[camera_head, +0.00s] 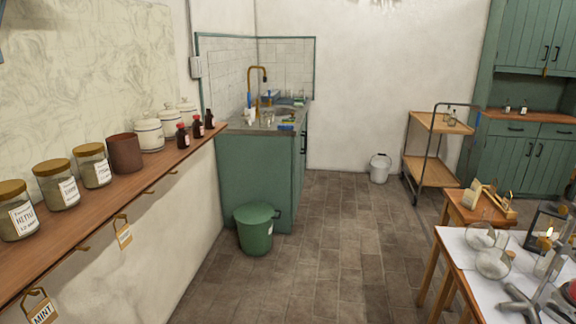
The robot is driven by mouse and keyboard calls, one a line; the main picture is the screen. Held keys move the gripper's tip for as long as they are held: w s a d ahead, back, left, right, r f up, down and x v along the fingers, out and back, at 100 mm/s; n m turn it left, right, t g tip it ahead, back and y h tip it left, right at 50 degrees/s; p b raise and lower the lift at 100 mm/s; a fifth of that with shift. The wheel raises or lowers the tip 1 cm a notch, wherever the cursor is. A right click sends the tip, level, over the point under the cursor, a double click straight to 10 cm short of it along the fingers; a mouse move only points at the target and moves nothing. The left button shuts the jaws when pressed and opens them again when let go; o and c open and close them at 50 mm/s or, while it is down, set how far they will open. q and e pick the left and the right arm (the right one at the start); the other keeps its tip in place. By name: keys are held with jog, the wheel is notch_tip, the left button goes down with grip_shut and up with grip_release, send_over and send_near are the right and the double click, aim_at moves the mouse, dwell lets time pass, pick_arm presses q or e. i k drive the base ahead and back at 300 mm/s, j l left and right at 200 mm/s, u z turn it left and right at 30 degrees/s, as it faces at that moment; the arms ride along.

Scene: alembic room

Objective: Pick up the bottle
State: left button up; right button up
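Several bottles are in view, and I cannot tell which one the task names. On the wooden wall shelf at the left stand a dark brown bottle with a red cap (183,136), a second red-capped brown bottle (197,127) and a dark bottle (209,119) at the shelf's far end. All three stand upright. Small bottles (507,106) also stand on the green cabinet's counter at the far right. Neither of my grippers shows in the head view.
Labelled jars (56,185) and white canisters (148,134) share the shelf (150,183). A green bin (254,230) stands by the green sink unit (245,172). A trolley (434,172) and a glassware table (465,262) stand right. The tiled floor (325,240) between is clear.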

aim_at(209, 118)
jog(key=i+u, duration=0.15)
jog(key=i, duration=1.5)
